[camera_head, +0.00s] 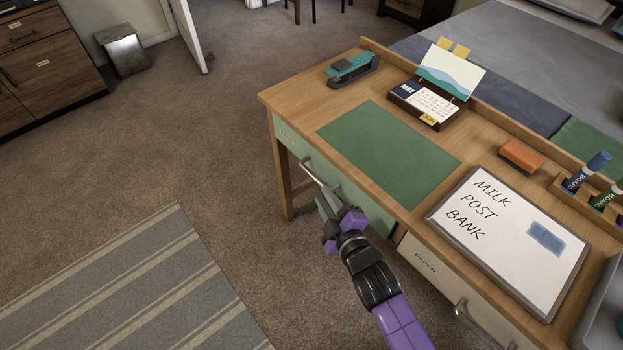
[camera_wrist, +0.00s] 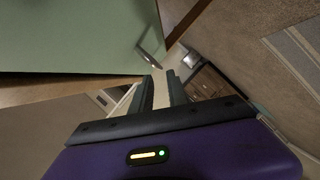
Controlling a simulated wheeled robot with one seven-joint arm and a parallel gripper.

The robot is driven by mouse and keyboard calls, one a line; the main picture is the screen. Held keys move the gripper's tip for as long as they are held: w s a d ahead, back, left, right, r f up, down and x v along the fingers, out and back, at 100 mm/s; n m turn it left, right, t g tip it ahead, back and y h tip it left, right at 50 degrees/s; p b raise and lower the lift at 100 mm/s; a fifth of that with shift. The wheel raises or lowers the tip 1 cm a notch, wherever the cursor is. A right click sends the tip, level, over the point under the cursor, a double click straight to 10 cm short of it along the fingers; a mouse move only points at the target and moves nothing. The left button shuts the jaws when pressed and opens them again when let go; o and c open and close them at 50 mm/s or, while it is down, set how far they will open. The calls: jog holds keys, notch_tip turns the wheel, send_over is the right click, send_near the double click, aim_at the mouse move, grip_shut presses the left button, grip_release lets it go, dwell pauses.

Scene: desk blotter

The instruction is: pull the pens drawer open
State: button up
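The green drawer front (camera_head: 362,203) is on the left part of the desk, with a small label (camera_head: 286,134) too small to read. It looks flush with the desk. Its metal bar handle (camera_head: 311,171) also shows in the wrist view (camera_wrist: 150,57), against the green front (camera_wrist: 70,38). My gripper (camera_head: 325,203) is at the right, lower end of this handle. In the wrist view, the fingers (camera_wrist: 160,76) are apart with a visible gap, and the handle lies just beyond their tips. I cannot tell whether they touch it. Nothing is held.
A pale drawer marked PAPER (camera_head: 425,263), with its own handle (camera_head: 478,326), is to the right. On the desktop are a green mat (camera_head: 390,150), a stapler (camera_head: 352,68), a calendar (camera_head: 425,103) and a whiteboard (camera_head: 510,240).

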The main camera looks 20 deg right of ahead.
aim_at(312, 174)
jog(key=shift+r+x, duration=0.2)
jog(key=shift+x, duration=0.8)
jog(key=shift+b+x, duration=0.6)
jog(key=shift+x, duration=3.25)
grip_shut()
jog(key=shift+f, duration=0.1)
